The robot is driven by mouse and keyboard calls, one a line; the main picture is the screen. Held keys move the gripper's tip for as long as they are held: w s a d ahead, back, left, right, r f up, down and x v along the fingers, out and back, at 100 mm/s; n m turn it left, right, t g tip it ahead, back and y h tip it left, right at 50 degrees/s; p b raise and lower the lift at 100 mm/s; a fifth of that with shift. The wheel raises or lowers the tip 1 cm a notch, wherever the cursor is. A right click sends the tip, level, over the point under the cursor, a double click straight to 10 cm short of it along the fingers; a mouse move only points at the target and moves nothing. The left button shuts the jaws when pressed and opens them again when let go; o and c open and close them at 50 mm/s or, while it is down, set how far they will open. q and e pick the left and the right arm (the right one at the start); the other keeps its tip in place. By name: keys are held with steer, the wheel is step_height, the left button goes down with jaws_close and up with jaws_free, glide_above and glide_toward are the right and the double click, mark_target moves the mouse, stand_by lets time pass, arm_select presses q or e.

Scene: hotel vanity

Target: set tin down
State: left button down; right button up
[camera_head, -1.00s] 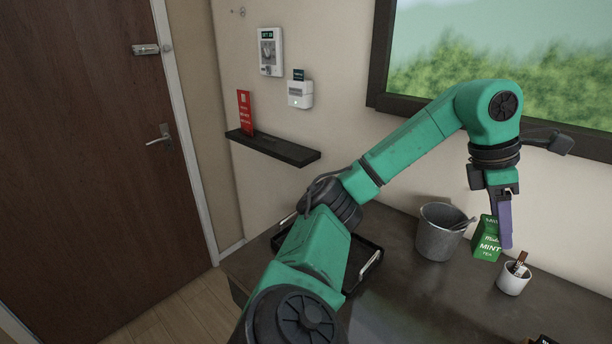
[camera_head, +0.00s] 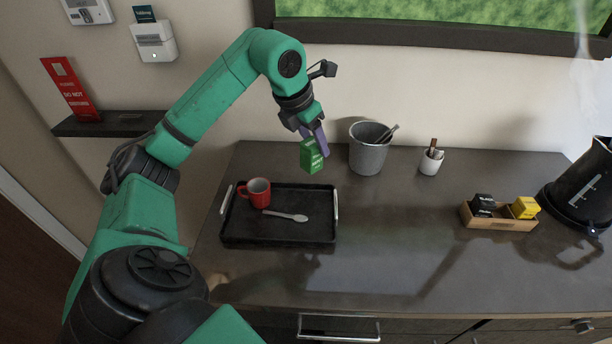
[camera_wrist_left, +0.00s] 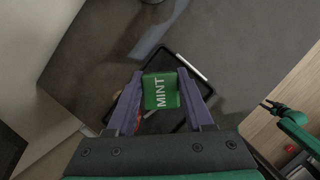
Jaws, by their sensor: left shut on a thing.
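The green mint tea tin (camera_head: 311,156) is in my left gripper (camera_head: 316,140), whose purple fingers are shut on it. The tin hangs above the back right part of the black tray, left of the metal bucket. In the left wrist view the tin (camera_wrist_left: 160,91), its MINT label showing, sits between both fingers, with the tray (camera_wrist_left: 183,122) below it. The tray (camera_head: 235,231) holds a red mug (camera_head: 259,193) and a white spoon (camera_head: 286,215); its right front part is bare. In the left wrist view a green arm with a dark gripper (camera_wrist_left: 270,104) shows at the right, apart from the tin.
A grey ice bucket (camera_head: 368,155) with tongs and a white cup of sticks (camera_head: 431,162) stand behind and right of the tray. A wooden box of packets (camera_head: 498,221) and a black kettle (camera_head: 583,190) stand farther right. The counter's middle (camera_head: 400,240) is clear.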

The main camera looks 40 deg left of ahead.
arm_select(q)
step_height(320, 180, down, 12)
steer(key=shift+s+a+p, duration=0.1)
steer(key=shift+p, duration=0.3)
steer(key=shift+a+f, duration=0.1)
steer(key=shift+f, duration=0.45)
steer(key=c, duration=0.7)
jaws_free()
steer(key=shift+f, duration=0.1)
steer(key=o, duration=0.4)
arm_select(e)
steer(key=shift+s+a, duration=0.35)
steer(key=shift+a, duration=0.1)
